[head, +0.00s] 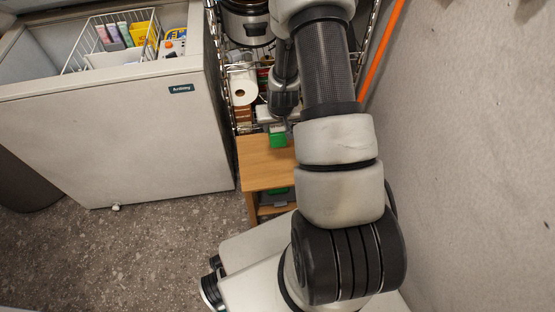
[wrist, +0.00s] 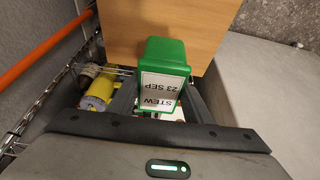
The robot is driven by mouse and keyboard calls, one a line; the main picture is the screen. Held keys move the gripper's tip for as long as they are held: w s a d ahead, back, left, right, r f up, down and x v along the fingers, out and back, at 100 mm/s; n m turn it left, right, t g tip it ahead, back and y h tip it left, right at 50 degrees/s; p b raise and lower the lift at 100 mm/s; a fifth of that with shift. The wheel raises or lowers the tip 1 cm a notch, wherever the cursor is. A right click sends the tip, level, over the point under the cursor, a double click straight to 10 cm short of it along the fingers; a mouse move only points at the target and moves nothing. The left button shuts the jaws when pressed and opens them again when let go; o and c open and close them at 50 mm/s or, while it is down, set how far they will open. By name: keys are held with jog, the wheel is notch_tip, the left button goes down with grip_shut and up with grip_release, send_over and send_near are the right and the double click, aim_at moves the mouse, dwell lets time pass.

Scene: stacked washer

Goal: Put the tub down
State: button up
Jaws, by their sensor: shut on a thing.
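The tub (wrist: 166,54) is green, with a white label reading "STEW 23 SEP". My gripper (wrist: 158,103) is shut on it, one dark finger on each side, in the wrist view. In the head view the green tub (head: 278,140) shows below my gripper (head: 277,126), over the back part of a small wooden stand (head: 262,168). The stand's bare wooden top (wrist: 210,22) also fills the top middle of the wrist view. I cannot tell whether the tub touches the stand or hangs above it. My arm hides the stand's right side.
A white chest freezer (head: 130,135) with an open top stands left of the stand. A wire rack (head: 222,75) behind holds a paper roll (head: 243,92) and a cooker (head: 247,22). An orange pole (head: 384,45) and a wall (head: 460,150) bound the right. The stand's front top is clear.

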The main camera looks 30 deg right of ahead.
jog(key=f+b, duration=0.1)
jog(key=f, duration=0.4)
jog(key=f+b, duration=0.2)
jog(key=f, duration=0.4)
jog(key=shift+s+d+f, duration=0.1)
jog(key=shift+d+f, duration=0.05)
jog(key=shift+d, duration=0.05)
jog(key=shift+f, duration=0.15)
jog(key=o, duration=1.3)
